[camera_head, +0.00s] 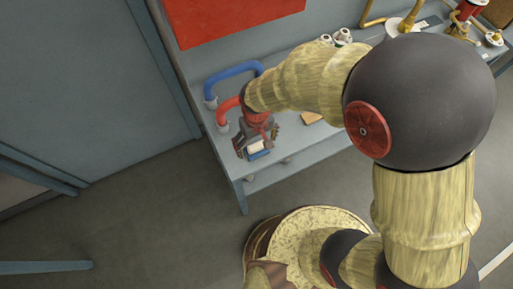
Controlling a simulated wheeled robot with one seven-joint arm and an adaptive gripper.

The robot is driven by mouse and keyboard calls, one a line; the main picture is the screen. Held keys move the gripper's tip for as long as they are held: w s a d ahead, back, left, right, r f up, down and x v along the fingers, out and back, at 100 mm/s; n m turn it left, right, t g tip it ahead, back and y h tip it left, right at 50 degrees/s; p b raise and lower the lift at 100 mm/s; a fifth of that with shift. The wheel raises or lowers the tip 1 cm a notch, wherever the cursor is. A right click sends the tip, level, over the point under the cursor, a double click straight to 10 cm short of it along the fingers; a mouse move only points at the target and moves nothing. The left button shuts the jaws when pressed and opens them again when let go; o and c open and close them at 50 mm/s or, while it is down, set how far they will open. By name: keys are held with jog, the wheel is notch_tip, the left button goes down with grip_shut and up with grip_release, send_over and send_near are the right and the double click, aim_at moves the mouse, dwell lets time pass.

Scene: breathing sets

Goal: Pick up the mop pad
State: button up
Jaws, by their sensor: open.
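My gripper (258,143) is open above the left end of the grey table, near its front corner. A small white and blue item (258,150) shows at the open fingers, partly hidden by them; it may be the mop pad, but it is too small to be sure. I cannot tell whether the fingers touch it. A flat tan-orange block (312,118) lies on the table to the right of my gripper, partly hidden by my arm.
The grey table (230,166) runs along the wall. A blue curved tube (232,71) and a red curved tube (226,104) stand close behind my gripper.

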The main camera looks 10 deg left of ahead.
aim_at(257, 145)
jog(key=f+b, duration=0.1)
jog(key=f, duration=0.3)
jog(key=shift+w+f, duration=0.1)
jog(key=shift+w, duration=0.1)
jog(key=shift+c, duration=1.2)
jog(key=c, duration=1)
